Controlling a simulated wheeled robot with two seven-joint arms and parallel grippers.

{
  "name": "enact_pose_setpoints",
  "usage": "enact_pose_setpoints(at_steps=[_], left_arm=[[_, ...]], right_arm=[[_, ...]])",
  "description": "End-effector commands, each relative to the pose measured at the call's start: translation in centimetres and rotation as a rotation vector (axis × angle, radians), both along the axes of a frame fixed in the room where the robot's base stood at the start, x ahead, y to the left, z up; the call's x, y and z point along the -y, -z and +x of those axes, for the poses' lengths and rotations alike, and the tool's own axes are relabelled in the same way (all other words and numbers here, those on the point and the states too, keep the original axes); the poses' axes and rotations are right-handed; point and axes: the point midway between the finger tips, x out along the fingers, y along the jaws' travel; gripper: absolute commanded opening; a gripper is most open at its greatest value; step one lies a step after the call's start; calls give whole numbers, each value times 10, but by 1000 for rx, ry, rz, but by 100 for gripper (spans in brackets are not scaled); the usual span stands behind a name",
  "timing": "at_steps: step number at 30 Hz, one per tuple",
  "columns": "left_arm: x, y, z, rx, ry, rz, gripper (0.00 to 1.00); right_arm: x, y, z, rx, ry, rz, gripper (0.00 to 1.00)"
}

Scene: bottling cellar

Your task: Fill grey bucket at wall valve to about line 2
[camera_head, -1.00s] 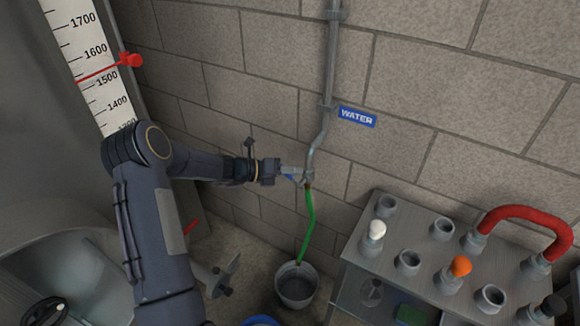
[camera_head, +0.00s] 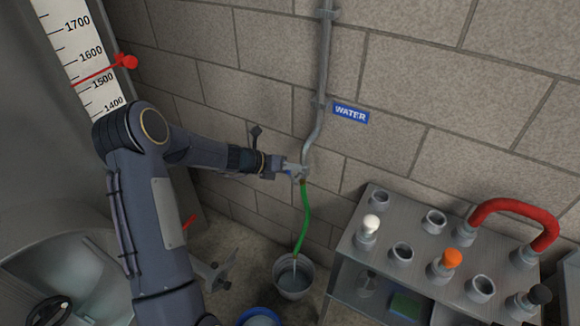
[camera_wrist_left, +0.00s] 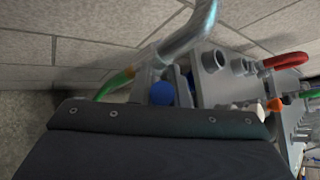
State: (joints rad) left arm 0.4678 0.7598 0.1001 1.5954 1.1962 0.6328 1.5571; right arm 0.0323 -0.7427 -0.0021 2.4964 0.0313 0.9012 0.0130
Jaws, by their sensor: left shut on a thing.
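The grey bucket (camera_head: 293,279) stands on the floor below the wall valve (camera_head: 302,173). A green hose (camera_head: 305,215) hangs from the valve, its lower end over the bucket's mouth. A thin pale streak, like running water, shows below the hose end. The water level and the bucket's line marks cannot be read. My left gripper (camera_head: 288,168) is shut at the valve on its blue handle, mostly hidden by the jaws. The wrist view shows a round blue part (camera_wrist_left: 161,93) beside the pipe and the green hose (camera_wrist_left: 113,84). My right gripper is not in view.
A blue WATER sign (camera_head: 351,114) is on the block wall beside the pipe (camera_head: 325,60). A metal rack (camera_head: 384,232) with sockets, stoppers and a red hose (camera_head: 512,207) stands at right. A blue-rimmed container (camera_head: 260,313) is left of the bucket. A tank with a scale (camera_head: 84,57) is at left.

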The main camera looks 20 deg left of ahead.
Motion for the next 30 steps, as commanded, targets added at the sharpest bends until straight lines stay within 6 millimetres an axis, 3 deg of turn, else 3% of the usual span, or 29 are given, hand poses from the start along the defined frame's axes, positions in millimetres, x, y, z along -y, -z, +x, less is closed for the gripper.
enact_pose_setpoints(at_steps=[4, 5, 9, 20, 30], left_arm=[[1, 1, -1, -2, 1, -2, 0], [1, 1, -1, -2, 1, -2, 19], [0, 1, 0, -2, 1, -2, 37], [-4, -3, -4, 0, -2, -2, 37], [-37, -30, -37, 0, -3, -1, 37]], right_arm=[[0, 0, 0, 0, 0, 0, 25], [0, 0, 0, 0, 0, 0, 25], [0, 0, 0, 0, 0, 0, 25], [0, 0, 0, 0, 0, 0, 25], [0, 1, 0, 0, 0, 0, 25]])
